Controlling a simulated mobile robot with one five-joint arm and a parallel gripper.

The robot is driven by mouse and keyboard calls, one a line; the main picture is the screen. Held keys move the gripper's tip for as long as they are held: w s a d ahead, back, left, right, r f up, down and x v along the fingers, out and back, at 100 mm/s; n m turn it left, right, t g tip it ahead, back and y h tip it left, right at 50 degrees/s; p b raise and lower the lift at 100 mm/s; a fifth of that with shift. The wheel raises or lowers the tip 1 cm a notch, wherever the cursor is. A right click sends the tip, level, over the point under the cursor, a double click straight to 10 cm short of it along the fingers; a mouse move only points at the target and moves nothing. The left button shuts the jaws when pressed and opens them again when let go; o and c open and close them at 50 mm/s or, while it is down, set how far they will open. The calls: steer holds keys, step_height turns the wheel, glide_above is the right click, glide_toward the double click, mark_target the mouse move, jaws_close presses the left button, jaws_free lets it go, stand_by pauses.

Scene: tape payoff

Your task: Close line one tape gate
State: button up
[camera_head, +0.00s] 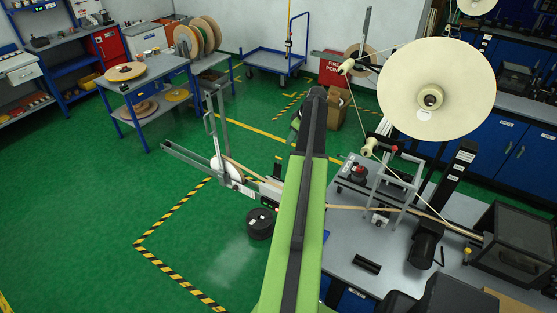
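A large cream tape reel (462,95) stands upright at the right, with tape running from it over small rollers (369,147). A grey metal frame (396,185) stands on the bench over the tape path. A second tall, narrow grey frame (211,125) rises from a long rail at the left, beside a white disc (226,169). I cannot tell which frame is the line one gate, or whether either is open or shut. My green arm reaches up through the middle and hides part of the tape path. My gripper's fingers are not visible.
A red button (359,171) sits on a control box on the grey bench (345,252). A dark machine box (515,245) is at the right. A black round object (260,223) is left of my arm. The green floor (80,220) at the left is clear.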

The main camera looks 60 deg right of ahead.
mark_target(278, 167)
steer(key=b+x, duration=1.5)
steer(key=x, duration=0.2)
steer(key=shift+a+f+b, duration=0.15)
steer(key=shift+f+b, duration=0.05)
steer(key=shift+b, duration=0.1)
steer(key=shift+r, duration=0.1)
jaws_close()
